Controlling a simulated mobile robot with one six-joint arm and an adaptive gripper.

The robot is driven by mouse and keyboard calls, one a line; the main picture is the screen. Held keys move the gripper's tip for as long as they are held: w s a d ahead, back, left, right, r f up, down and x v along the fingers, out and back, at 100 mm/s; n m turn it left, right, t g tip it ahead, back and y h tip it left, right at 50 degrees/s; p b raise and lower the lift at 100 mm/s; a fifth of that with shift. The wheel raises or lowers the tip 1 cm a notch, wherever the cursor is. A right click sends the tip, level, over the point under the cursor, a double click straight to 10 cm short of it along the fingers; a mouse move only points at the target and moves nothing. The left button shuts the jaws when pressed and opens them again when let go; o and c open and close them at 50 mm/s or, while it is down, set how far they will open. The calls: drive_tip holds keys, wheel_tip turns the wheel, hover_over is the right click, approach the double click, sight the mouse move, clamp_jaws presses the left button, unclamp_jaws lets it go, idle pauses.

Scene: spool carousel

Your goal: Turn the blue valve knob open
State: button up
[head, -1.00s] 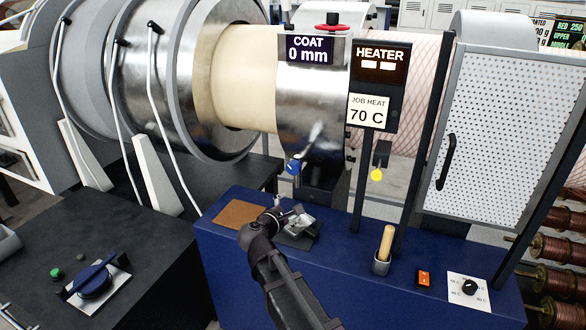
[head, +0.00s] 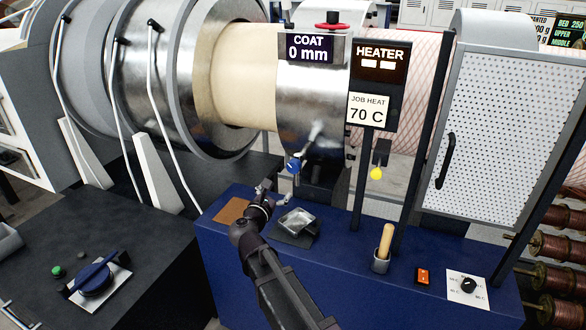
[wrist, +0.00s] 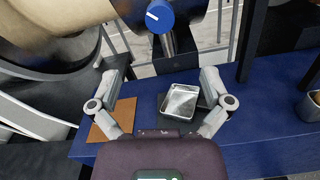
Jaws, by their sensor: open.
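The blue valve knob (head: 293,164) is a small round knob with a white mark, below the metal coating cylinder. In the wrist view the knob (wrist: 159,17) is at the top middle, with its white mark slanting. My gripper (head: 277,184) is below and a little left of the knob in the head view, apart from it. In the wrist view my gripper (wrist: 163,82) has its two fingers spread wide with nothing between them. The knob lies beyond the fingertips.
A metal tray (head: 297,222) on a dark mat and a brown pad (head: 232,211) lie on the blue bench (head: 340,262). A wooden-handled tool in a cup (head: 383,250) stands to the right. The heater post (head: 358,190) rises right of the knob.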

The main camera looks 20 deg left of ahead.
sight(292, 168)
drive_tip(key=w, duration=0.9)
drive_tip(key=w+d, duration=0.1)
drive_tip(key=w, duration=0.3)
drive_tip(key=shift+w, duration=0.35)
drive_tip(key=shift+c, duration=0.2)
drive_tip(key=c, duration=1.1)
